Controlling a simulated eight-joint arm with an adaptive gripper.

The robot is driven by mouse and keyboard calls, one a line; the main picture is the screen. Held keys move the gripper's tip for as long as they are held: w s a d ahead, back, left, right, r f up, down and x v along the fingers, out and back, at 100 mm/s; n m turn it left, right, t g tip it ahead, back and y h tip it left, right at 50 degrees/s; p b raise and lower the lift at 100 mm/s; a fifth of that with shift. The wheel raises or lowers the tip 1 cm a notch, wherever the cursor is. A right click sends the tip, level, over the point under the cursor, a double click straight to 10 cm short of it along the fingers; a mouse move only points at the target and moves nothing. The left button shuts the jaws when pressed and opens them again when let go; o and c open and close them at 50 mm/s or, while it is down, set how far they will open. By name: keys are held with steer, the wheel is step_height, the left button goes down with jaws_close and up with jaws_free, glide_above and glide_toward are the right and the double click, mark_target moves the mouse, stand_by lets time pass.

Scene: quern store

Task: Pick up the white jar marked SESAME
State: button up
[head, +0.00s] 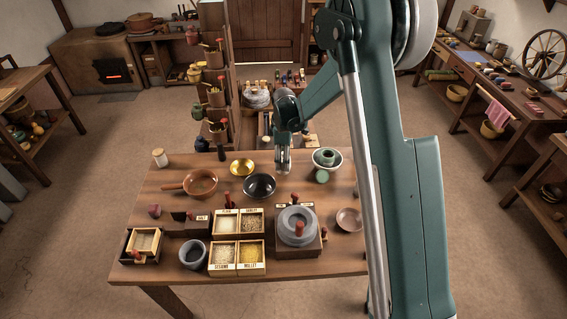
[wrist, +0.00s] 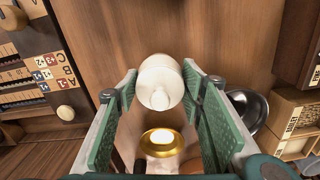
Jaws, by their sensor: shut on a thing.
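My gripper (head: 283,169) is over the back middle of the table in the head view, close behind the black bowl. In the wrist view, my gripper (wrist: 160,105) has its green-padded fingers on either side of a white, rounded jar (wrist: 160,78) with a small knob facing the camera. The fingers are shut on it. No marking on this jar can be read. In the head view, I cannot make the held jar out clearly. Another small pale jar (head: 159,160) with a tan top stands at the table's back left.
A brass bowl (head: 242,167), a black bowl (head: 259,186) and a copper pan (head: 201,183) stand nearby. A label reading SESAME (head: 221,268) is on a grain box at the front. A quern (head: 297,228) stands right of the boxes. The table's back left is fairly clear.

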step_height(320, 180, up, 9)
steer(key=shift+f+p, duration=0.2)
steer(key=shift+p, duration=0.35)
stand_by(0.5)
